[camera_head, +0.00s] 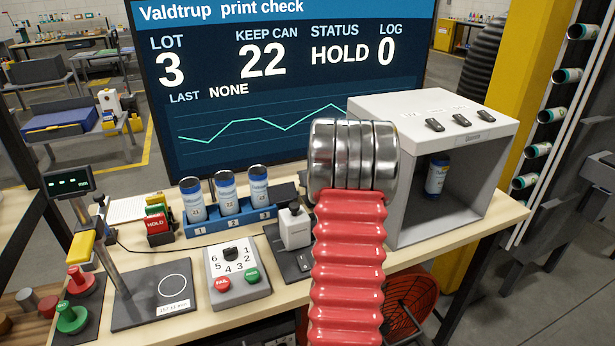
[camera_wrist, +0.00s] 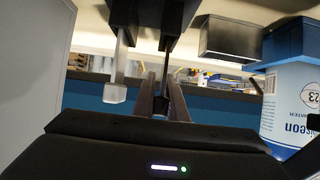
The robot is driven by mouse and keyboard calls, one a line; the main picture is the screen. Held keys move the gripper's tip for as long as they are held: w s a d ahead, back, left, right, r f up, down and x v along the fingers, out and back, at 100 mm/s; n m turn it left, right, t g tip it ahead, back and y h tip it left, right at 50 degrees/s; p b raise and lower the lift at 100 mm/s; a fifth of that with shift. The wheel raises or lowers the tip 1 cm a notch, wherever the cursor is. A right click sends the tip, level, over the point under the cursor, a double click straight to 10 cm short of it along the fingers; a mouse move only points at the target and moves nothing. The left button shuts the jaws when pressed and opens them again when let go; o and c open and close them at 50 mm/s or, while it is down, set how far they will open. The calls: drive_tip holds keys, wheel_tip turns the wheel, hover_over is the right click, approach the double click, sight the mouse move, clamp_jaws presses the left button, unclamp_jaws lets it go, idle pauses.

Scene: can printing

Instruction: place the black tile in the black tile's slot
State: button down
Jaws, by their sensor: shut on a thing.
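In the wrist view my gripper (camera_wrist: 162,88) reaches up the picture and is shut. A small dark piece (camera_wrist: 161,105) shows between its narrow fingers; it appears to be the black tile, mostly hidden by them. In the head view my red ribbed arm covers the gripper and whatever it holds. A dark pad (camera_head: 305,264) with a small light-edged mark lies at the bench front, partly behind the arm. I cannot tell whether this mark is the black tile's slot.
A white device (camera_head: 295,228) stands on the dark pad. A blue rack (camera_head: 215,228) holds three cans left of it. A button box (camera_head: 237,284) is in front. The grey booth (camera_head: 505,150) with a can inside stands right.

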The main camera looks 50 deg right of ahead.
drive_tip(key=shift+f, duration=0.3)
drive_tip(key=c, duration=1.8)
unclamp_jaws()
drive_tip(key=shift+f, duration=0.1)
drive_tip(key=shift+o, duration=0.2)
drive_tip(key=shift+s+a+r, duration=0.2)
drive_tip(key=shift+s+r, duration=0.25)
drive_tip(key=v, duration=1.1)
drive_tip(key=shift+f, duration=0.15)
